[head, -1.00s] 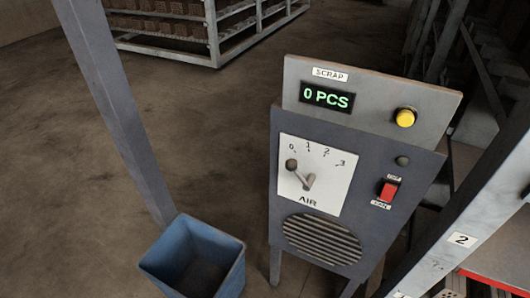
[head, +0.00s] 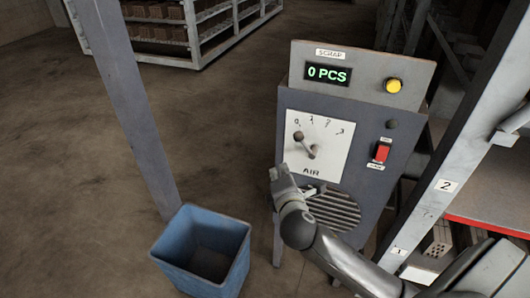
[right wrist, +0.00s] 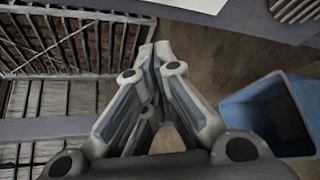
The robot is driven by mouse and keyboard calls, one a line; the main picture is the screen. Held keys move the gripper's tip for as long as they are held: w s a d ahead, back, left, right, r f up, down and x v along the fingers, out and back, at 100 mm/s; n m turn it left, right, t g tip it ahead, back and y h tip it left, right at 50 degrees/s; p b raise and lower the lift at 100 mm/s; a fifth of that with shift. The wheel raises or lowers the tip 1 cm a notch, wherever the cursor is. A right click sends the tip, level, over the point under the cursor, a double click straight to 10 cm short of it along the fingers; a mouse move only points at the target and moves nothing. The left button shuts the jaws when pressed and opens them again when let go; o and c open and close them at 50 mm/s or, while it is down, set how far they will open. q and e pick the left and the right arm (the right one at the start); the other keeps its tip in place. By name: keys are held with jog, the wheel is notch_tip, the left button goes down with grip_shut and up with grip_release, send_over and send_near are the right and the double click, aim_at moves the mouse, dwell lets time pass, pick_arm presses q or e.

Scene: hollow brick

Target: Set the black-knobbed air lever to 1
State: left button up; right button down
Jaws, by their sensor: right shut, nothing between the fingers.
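The air lever (head: 305,145) is on a white plate marked 0 to 3 and AIR, on the front of a grey-blue cabinet (head: 352,160). Its dark round knob (head: 298,136) points up and left, at the 0 mark. My right gripper (head: 280,173) is shut and empty, in front of the cabinet just below and left of the plate, apart from the knob. In the right wrist view its closed fingers (right wrist: 155,52) show, but the lever does not. My left gripper is out of view.
A blue bin (head: 170,259) stands below left of my right gripper, beside a grey post (head: 125,110). A shelf rack stands close on the right.

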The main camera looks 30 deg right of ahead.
aim_at(304, 142)
jog(key=w+d+r+p, duration=0.2)
jog(key=w+d+p, duration=0.1)
jog(key=w+d, duration=0.2)
jog(key=shift+w+d, duration=0.4)
jog(key=shift+w, duration=0.45)
